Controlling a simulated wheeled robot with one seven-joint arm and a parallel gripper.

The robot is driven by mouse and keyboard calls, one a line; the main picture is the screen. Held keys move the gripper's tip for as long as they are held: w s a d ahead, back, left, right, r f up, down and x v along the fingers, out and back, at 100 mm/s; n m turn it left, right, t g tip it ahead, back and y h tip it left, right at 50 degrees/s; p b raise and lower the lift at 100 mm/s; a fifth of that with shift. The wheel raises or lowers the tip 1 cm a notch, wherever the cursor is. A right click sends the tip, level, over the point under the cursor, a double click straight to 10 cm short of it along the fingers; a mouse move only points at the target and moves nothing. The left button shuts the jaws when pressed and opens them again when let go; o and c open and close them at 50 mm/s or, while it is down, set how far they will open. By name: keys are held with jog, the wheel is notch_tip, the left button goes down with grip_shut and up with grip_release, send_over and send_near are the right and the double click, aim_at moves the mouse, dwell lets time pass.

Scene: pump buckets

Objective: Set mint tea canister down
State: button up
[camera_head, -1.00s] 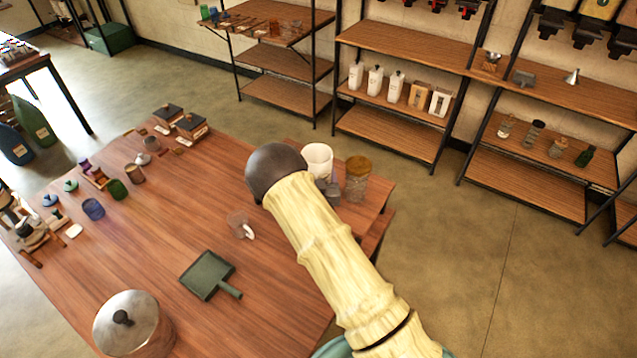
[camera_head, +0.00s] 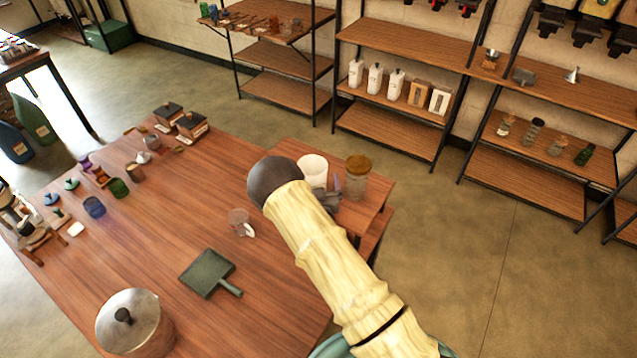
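A clear glass jar with a brown lid (camera_head: 357,178) stands upright near the right end of the wooden table; it may be the mint tea canister, but no label is readable. A white, round, open-topped cup-like thing (camera_head: 313,172) is just left of it, partly behind my arm. I cannot tell whether it is held or part of my arm. Grey parts of my gripper (camera_head: 331,199) show between my arm and the jar. The fingertips are mostly hidden, so I cannot tell whether they are open or touching the jar.
The wooden table (camera_head: 190,215) holds a glass mug (camera_head: 240,223), a green dustpan-like tray (camera_head: 209,272), a lidded metal pot (camera_head: 135,322) and several small jars on the left. Shelves (camera_head: 405,44) stand behind. The table's middle has bare room.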

jog(key=shift+s+r, duration=0.1)
jog(key=shift+s, duration=0.4)
jog(key=s+b, duration=0.3)
jog(key=s, duration=0.8)
jog(key=shift+d, duration=0.35)
